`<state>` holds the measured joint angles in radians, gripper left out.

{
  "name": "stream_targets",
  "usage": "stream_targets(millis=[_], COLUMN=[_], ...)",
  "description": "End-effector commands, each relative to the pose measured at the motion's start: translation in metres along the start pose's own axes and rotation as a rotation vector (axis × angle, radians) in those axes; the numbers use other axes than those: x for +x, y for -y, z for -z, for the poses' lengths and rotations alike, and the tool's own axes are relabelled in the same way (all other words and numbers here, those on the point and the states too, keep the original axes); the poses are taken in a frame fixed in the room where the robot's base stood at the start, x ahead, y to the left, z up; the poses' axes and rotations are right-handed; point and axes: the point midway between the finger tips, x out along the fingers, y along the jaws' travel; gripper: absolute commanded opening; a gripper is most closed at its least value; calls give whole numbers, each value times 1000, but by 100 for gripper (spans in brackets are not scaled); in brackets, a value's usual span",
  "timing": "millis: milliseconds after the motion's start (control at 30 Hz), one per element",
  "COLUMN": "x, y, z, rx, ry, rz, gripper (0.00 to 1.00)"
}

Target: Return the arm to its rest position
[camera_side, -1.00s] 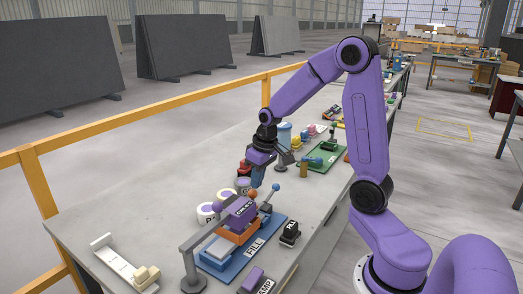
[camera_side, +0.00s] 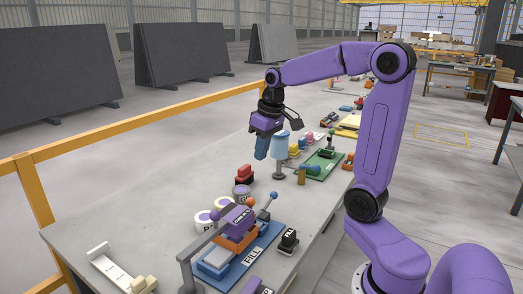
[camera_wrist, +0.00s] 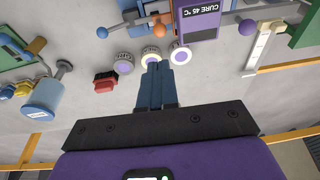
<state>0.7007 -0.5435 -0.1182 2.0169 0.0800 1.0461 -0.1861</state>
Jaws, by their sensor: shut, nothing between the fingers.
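My gripper (camera_side: 262,148) is shut and empty. In the side view it hangs in the air above the table (camera_side: 130,222), fingers pointing down, left of the blue lamp-like cylinder on a stand (camera_side: 280,147). In the wrist view the closed blue fingers of my gripper (camera_wrist: 155,72) point toward the white-and-purple round pots, with nothing held. My purple arm is raised, its elbow high and its forearm nearly level.
Below stand a red block (camera_side: 244,174), several round pots (camera_side: 203,221) and a blue FILL station (camera_side: 240,262) with a purple unit (camera_side: 237,217). A white rail (camera_side: 117,268) lies front left. A yellow railing (camera_side: 120,133) runs behind the table.

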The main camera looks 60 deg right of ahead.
Motion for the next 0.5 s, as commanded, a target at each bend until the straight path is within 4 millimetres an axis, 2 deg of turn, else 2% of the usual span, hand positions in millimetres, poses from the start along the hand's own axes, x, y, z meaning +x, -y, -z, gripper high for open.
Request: stream_targets(millis=[333, 500], x=[2, 9], y=[5, 38], z=[-2, -14], rx=[-16, -123], ry=[3, 25], rz=[3, 23], gripper=[0, 0])
